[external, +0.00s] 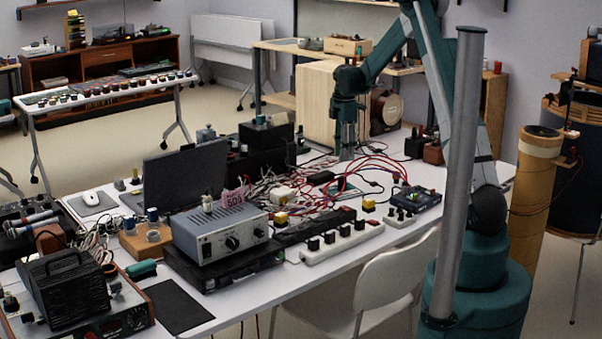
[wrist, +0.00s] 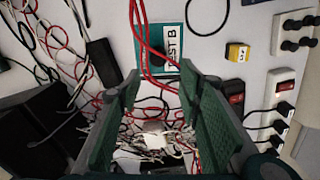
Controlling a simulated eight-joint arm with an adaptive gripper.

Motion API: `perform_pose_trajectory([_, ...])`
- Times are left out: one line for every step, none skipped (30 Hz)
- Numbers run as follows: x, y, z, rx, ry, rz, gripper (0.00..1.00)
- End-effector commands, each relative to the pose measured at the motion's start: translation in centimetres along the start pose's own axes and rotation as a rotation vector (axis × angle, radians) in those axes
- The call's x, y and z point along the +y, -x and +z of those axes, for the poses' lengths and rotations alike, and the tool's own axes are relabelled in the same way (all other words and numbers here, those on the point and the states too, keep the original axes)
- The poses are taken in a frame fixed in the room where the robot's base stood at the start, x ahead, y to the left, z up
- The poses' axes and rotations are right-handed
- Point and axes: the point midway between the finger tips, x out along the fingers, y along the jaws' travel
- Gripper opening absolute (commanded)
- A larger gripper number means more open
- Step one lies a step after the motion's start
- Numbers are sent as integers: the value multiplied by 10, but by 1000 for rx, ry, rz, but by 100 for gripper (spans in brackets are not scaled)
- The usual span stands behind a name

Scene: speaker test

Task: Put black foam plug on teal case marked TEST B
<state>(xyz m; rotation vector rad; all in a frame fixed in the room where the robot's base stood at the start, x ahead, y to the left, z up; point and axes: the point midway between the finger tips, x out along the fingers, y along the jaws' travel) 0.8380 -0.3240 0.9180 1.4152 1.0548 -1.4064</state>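A teal case marked TEST B (wrist: 172,48) lies flat on the white table in the wrist view. Red cables cross over it, and a dark patch shows on its face. In the external view a small teal piece among the cables (external: 343,187) appears to be this case. My gripper (external: 346,152) points down above the cabled part of the table. In the wrist view its two green fingers (wrist: 160,82) stand apart with nothing visible held between them; the case is just beyond the fingertips. I cannot single out the black foam plug among the several small black things.
Red, white and black cables (wrist: 75,70) tangle around the case. A yellow block (wrist: 237,52) and power strips (wrist: 283,105) lie to its right. In the external view a grey instrument (external: 220,232), laptop (external: 180,180) and black boxes (external: 265,137) crowd the table. A white chair (external: 385,275) stands in front.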

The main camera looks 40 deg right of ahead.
Motion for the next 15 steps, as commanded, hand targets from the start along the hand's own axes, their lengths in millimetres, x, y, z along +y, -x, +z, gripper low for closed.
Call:
perform_pose_trajectory([-3,6,-4,0,-9,4,35])
perform_pose_trajectory([-5,9,-6,-1,-16,7,35])
perform_pose_trajectory([-8,14,-9,-1,-26,12,35])
perform_pose_trajectory([-10,19,-12,-1,-35,17,35])
perform_pose_trajectory([-13,23,-15,-1,-44,22,35])
perform_pose_trajectory([-17,30,-19,-1,-59,29,35])
perform_pose_trajectory([-20,35,-22,-1,-70,34,35])
perform_pose_trajectory([-23,41,-25,-1,-82,40,35])
perform_pose_trajectory([-28,48,-29,-1,-98,47,35])
perform_pose_trajectory([-31,53,-33,0,-112,54,35])
perform_pose_trajectory([-35,59,-36,0,-124,60,35])
perform_pose_trajectory([-40,65,-41,1,-141,68,35])
perform_pose_trajectory([-44,71,-44,2,-153,73,35])
perform_pose_trajectory([-47,76,-48,3,-166,79,35])
perform_pose_trajectory([-52,83,-52,5,-184,88,35])
